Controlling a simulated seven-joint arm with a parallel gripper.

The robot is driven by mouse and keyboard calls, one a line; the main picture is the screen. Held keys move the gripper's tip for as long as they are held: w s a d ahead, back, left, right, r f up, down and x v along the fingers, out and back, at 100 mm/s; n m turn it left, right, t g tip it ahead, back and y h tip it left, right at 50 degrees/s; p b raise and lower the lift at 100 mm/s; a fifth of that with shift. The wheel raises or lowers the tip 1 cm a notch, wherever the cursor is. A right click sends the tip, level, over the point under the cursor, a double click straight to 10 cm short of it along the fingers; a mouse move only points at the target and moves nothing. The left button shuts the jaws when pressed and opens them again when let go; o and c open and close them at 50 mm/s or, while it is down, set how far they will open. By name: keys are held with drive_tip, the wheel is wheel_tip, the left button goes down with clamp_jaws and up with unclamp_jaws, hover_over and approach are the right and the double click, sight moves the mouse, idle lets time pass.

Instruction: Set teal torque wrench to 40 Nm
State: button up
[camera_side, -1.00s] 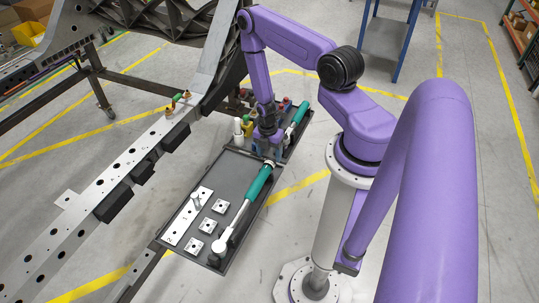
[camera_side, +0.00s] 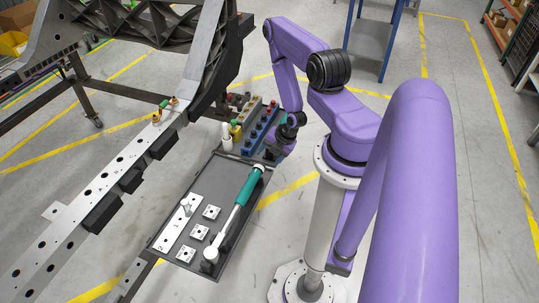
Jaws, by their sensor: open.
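The teal torque wrench (camera_side: 249,186) lies in the dark tray (camera_side: 225,168), its teal handle toward the back and its steel shaft and head toward the front left. The setting on its scale is too small to read. My gripper (camera_side: 277,149) is open, past the handle end of the wrench and beside the right side of the socket rack (camera_side: 262,127). It looks apart from the wrench. Its fingertips are small and dark, and partly hard to make out.
A drilled metal strip (camera_side: 176,228) and several small square plates (camera_side: 211,212) lie in the tray left of the wrench. White cylinders (camera_side: 227,136) stand by the rack. The long chassis rail (camera_side: 100,205) runs along the left.

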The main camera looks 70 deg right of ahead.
sight(262, 165)
drive_tip(key=shift+x, duration=4.95)
drive_tip(key=shift+w, duration=0.1)
drive_tip(key=shift+c, duration=0.3)
drive_tip(key=shift+r, duration=0.1)
drive_tip(key=c, duration=0.6)
